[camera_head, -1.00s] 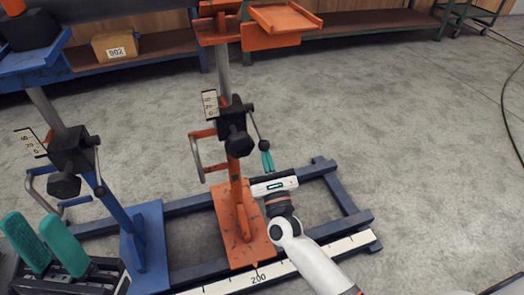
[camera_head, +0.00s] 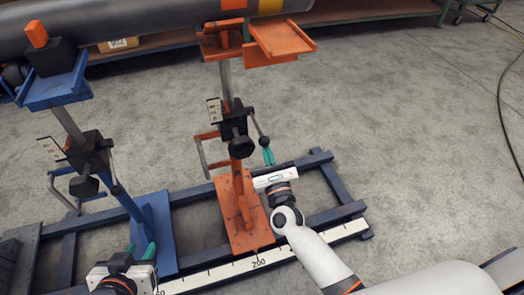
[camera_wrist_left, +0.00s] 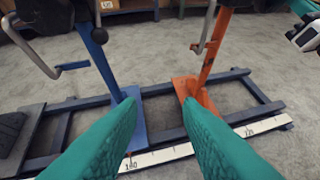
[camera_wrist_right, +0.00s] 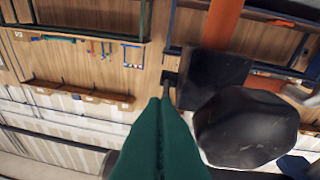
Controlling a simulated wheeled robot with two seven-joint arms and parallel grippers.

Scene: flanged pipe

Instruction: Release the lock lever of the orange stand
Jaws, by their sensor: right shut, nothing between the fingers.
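The orange stand (camera_head: 240,205) rises from its base plate, with a black clamp block (camera_head: 234,122) and a dark round knob (camera_head: 240,147). Its lock lever (camera_head: 256,124) is a thin rod slanting down to the right, ending in a dark ball (camera_head: 264,142). My right gripper (camera_head: 268,156) is shut and empty, its teal fingertips just below the ball; I cannot tell whether they touch. In the right wrist view the shut fingers (camera_wrist_right: 161,104) are beside a large dark knob (camera_wrist_right: 245,128). My left gripper (camera_head: 142,250) is open and empty, low in front of the blue stand.
The blue stand (camera_head: 130,210) is on the left with its own clamp and lever. A grey pipe (camera_head: 150,22) with orange and yellow bands lies across the top. A ruler (camera_head: 215,272) runs along the blue floor frame.

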